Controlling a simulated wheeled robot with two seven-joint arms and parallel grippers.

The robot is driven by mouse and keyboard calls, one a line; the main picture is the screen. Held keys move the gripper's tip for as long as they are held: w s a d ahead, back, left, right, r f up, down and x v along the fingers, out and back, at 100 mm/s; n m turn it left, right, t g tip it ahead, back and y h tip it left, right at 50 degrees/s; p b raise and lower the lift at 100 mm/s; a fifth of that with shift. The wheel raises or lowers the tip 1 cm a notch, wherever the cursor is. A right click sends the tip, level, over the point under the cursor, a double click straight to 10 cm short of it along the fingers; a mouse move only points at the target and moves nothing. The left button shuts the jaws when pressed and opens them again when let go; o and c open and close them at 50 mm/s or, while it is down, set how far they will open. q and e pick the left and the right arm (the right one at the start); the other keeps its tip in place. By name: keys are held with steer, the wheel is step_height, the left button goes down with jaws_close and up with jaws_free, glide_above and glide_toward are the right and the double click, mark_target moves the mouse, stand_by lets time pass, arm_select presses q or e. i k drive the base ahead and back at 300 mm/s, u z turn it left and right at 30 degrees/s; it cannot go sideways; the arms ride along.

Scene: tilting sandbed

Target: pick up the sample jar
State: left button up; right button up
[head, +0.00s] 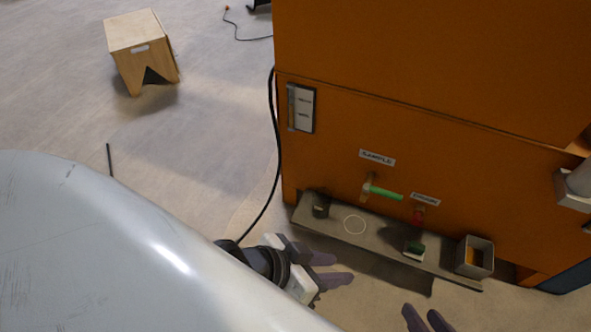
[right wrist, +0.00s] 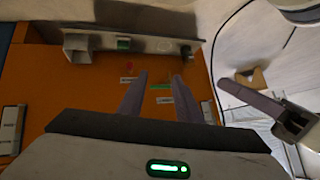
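A small dark jar (head: 320,205), which looks like the sample jar, stands upright at the left end of the grey shelf (head: 385,240) on the orange machine. It also shows in the right wrist view (right wrist: 186,50). My left gripper (head: 343,268) is open and empty, in front of the shelf and lower right of the jar. My right gripper (head: 419,309) is open and empty at the bottom of the head view, apart from the shelf. Its parted fingers show in the right wrist view (right wrist: 159,75), with nothing between them.
A green-handled valve (head: 382,192) under a "SAMPLE" label and a red knob (head: 418,216) sit above the shelf. A pale ring (head: 354,225) marks the shelf. A small green-topped item (head: 414,247) and a square metal container (head: 474,257) stand to the right. A black cable hangs left.

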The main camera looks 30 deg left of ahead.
mark_target(323, 197)
steer(key=u, duration=0.45)
steer(key=i, duration=0.5)
steer(key=u, duration=2.55)
steer(key=i, duration=2)
steer(key=z, duration=3.9)
steer(key=i, duration=0.5)
